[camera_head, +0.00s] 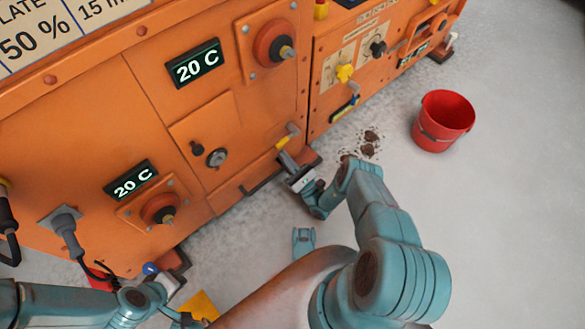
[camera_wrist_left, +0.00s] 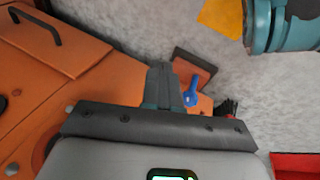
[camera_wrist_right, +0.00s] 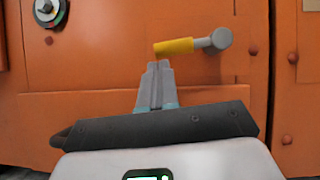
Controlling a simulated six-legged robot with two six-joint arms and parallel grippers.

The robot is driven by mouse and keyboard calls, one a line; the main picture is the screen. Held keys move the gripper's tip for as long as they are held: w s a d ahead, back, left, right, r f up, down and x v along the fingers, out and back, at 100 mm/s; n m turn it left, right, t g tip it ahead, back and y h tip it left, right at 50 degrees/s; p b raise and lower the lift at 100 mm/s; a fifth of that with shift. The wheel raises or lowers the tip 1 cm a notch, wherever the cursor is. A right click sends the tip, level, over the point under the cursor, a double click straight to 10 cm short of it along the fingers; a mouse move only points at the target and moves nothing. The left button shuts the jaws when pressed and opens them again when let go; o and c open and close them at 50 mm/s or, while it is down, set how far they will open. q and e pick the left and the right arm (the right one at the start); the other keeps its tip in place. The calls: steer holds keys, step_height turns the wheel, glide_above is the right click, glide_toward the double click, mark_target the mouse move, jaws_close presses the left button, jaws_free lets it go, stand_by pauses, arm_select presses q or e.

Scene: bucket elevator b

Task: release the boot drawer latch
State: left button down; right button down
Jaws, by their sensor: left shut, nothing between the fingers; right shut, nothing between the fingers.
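The latch, a yellow grip on a grey pivot (camera_head: 287,138), sits low on the orange cabinet, beside the drawer front. In the right wrist view its yellow grip (camera_wrist_right: 175,47) lies nearly level, left of the grey pivot (camera_wrist_right: 221,38). My right gripper (camera_head: 286,158) is shut and empty, just below the latch; its fingertips (camera_wrist_right: 158,68) show right under the grip's left end. I cannot tell if they touch. The drawer front has a black handle (camera_wrist_left: 36,18). My left gripper (camera_wrist_left: 164,72) is shut and empty, low beside the cabinet's foot.
A red bucket (camera_head: 443,120) stands on the floor at right, with dark spilled material (camera_head: 369,142) near the cabinet. A blue valve lever (camera_wrist_left: 190,92) is close to my left fingertips. A plugged cable (camera_head: 66,231) hangs at left. Floor right of my right arm is clear.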

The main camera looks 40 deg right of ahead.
steer(key=shift+w+a+r, duration=0.1)
steer(key=shift+w+r, duration=0.1)
steer(key=shift+w, duration=0.1)
arm_select(q)
steer(key=shift+d, duration=0.1)
